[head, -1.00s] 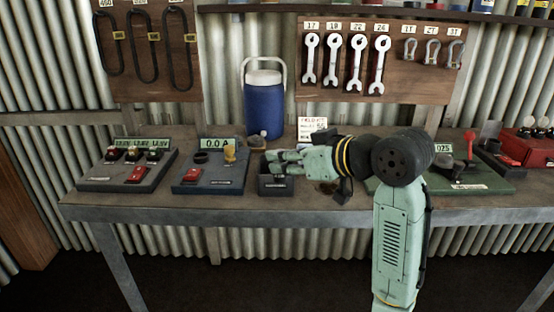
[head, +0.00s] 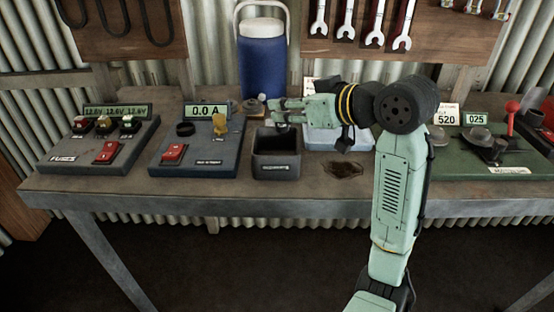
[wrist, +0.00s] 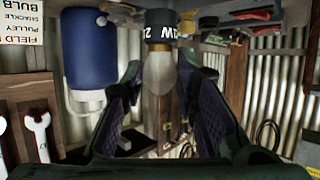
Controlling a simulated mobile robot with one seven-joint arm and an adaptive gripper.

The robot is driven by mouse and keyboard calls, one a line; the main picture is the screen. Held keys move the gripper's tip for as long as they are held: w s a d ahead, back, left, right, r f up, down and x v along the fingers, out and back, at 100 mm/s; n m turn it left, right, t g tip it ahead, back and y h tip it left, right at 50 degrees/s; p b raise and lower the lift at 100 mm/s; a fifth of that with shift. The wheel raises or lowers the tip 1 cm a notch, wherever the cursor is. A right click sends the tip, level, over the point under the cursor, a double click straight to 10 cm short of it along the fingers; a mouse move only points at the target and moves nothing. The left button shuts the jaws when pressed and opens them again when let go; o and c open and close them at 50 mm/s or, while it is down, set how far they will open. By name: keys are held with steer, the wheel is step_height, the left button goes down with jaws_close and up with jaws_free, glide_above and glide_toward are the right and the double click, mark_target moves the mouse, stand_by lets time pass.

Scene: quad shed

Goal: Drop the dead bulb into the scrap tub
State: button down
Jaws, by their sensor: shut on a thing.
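The dead bulb (wrist: 160,85) is between the finger pads of my gripper (wrist: 163,100) in the wrist view. Its pale glass and brass collar show, with a dark band marked 21W at one end. In the head view my gripper (head: 277,112) is shut on the bulb, which is too small there to make out clearly. The fingertips point left and appear above the back rim of the scrap tub (head: 277,170), a dark open box with a label on its front. The tub's inside looks dark and empty.
A blue panel with a 0.0 A display (head: 207,110) stands left of the tub. A pale blue tray (head: 322,140) lies right of it, partly behind my arm. A blue cooler (head: 262,60) stands behind. A dark stain (head: 343,170) marks the bench.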

step_height(320, 180, down, 4)
steer(key=shift+r+b, duration=0.25)
steer(key=shift+b, duration=0.8)
steer(key=c, duration=1.2)
jaws_free()
steer(key=shift+r, duration=0.1)
steer(key=v, duration=1.2)
